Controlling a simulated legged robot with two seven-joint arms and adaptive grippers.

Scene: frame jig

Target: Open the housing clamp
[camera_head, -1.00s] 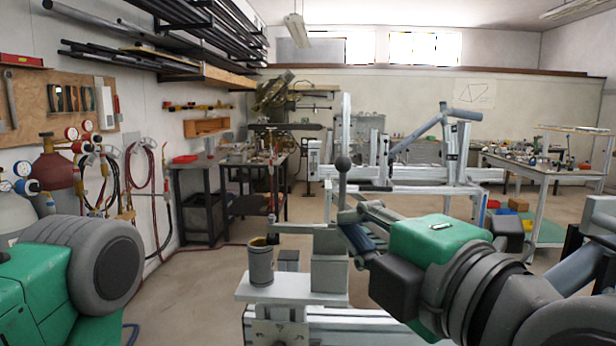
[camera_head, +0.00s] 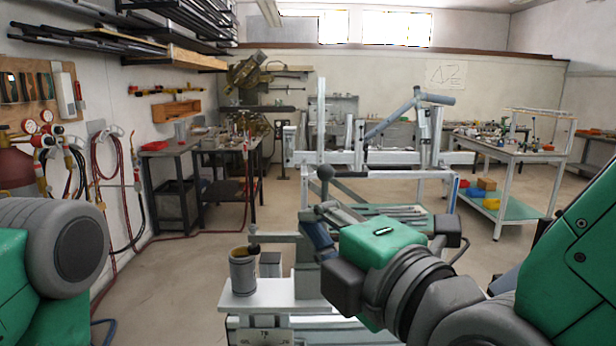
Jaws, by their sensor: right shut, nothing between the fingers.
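The housing clamp (camera_head: 283,238) has a horizontal bar and an upright handle with a dark ball knob (camera_head: 325,172). My right gripper (camera_head: 312,222) is shut and empty, at the handle below the knob. It hides the lower handle and part of the clamp; I cannot tell whether it touches them. Of my left arm only a grey and green joint shows at the left edge; the left gripper is out of view.
A small grey block (camera_head: 270,264) stands beside the housing. Behind is a large aluminium frame jig (camera_head: 380,158) with a slanted tube. A workbench (camera_head: 185,150) stands at the left, another table (camera_head: 510,152) at the right.

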